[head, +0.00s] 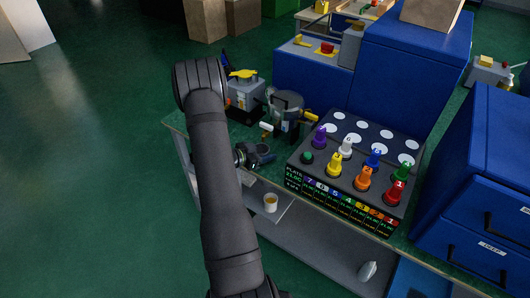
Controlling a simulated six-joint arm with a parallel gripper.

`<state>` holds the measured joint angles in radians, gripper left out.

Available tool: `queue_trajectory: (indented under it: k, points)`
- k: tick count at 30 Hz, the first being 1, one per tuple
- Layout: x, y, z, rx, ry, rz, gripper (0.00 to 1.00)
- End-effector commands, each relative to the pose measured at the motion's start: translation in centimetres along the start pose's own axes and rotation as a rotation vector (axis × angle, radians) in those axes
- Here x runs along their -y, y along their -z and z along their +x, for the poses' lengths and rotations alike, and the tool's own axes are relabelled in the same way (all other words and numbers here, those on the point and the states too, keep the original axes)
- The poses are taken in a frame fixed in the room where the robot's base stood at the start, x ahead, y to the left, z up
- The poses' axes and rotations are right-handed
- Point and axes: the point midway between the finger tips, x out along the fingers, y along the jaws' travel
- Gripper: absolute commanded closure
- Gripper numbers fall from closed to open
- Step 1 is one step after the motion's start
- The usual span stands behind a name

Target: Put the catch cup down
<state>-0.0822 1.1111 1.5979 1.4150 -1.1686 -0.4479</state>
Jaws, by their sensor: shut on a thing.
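My arm rises through the left middle of the head view and bends down behind itself. My gripper (257,156) shows small and dark just right of the arm, over the bench's front edge. It is shut on a small dark, rounded thing (266,150), which seems to be the catch cup. Its shape is hard to make out, and the fingers are partly hidden. I cannot tell whether this thing touches the bench. A separate pale cup with a yellow inside (271,203) stands upright below my gripper on a grey plate (290,208).
A dark machine with orange-yellow handles (288,105) and a grey press with a yellow top (242,82) stand behind my gripper. Right of them, a black rack (315,167) holds several coloured, numbered pieces. Blue cabinets (490,160) border the right. Green floor (90,190) lies open left.

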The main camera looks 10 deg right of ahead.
Motion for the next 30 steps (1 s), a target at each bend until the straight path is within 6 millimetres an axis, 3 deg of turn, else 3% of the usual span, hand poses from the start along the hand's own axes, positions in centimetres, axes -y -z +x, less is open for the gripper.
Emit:
queue_trajectory:
  k: [2, 3, 6, 17, 30]
  points:
    - [0.0, -0.3, 0.1, 0.000, 0.000, -0.001, 0.78]
    - [0.0, -0.2, 0.1, 0.000, 0.000, 0.000, 0.42]
    - [0.0, -0.2, 0.1, 0.000, 0.000, 0.000, 0.28]
    - [0.0, 0.1, -0.3, 0.000, 0.001, 0.000, 0.28]
    - [0.1, 0.1, -9.1, 0.000, 0.003, -0.001, 0.28]
